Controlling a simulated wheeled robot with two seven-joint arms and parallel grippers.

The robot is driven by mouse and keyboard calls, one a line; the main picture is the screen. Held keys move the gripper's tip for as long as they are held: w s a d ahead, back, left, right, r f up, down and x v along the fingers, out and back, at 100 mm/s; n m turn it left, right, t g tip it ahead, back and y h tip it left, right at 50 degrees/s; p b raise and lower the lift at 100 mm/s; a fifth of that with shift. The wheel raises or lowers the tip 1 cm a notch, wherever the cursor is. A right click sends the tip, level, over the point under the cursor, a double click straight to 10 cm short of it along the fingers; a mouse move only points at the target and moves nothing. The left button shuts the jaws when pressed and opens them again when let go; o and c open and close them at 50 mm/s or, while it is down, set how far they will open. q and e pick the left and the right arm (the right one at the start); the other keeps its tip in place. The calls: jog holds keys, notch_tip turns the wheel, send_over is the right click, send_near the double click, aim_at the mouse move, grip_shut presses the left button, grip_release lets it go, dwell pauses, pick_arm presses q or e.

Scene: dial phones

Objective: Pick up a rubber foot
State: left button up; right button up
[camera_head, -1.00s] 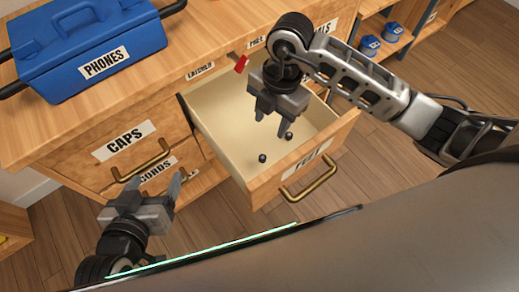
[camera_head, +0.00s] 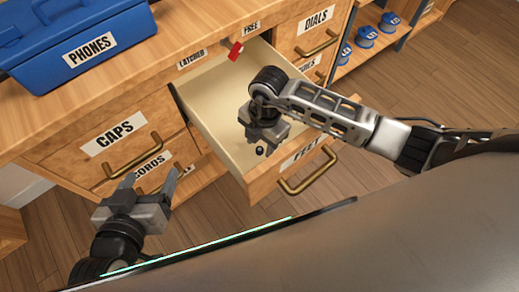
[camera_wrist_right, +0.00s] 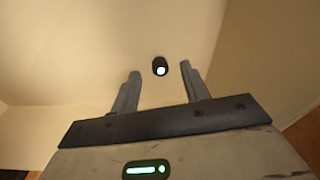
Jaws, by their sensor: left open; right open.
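A small black rubber foot (camera_head: 259,151) lies on the floor of the open drawer labelled FEET (camera_head: 212,102). In the right wrist view the rubber foot (camera_wrist_right: 159,66) has a bright white spot and shows between and slightly beyond the fingertips. My right gripper (camera_head: 262,141) is inside the drawer, pointing down, open and empty, close above the foot; contact cannot be told. Any other foot is hidden behind this gripper. My left gripper (camera_head: 152,181) is open and empty in front of the CORDS drawer, well away from the feet drawer.
A blue PHONES box (camera_head: 70,45) stands on the wooden counter. The closed CAPS drawer (camera_head: 120,145) is at left. The feet drawer's walls and front with its brass handle (camera_head: 310,178) surround my right gripper. A red tag (camera_head: 235,51) is at the drawer's back. Blue dials (camera_head: 366,36) sit on a shelf.

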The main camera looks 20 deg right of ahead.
jog(key=shift+s+f, duration=0.1)
jog(key=shift+f, duration=0.7)
grip_shut()
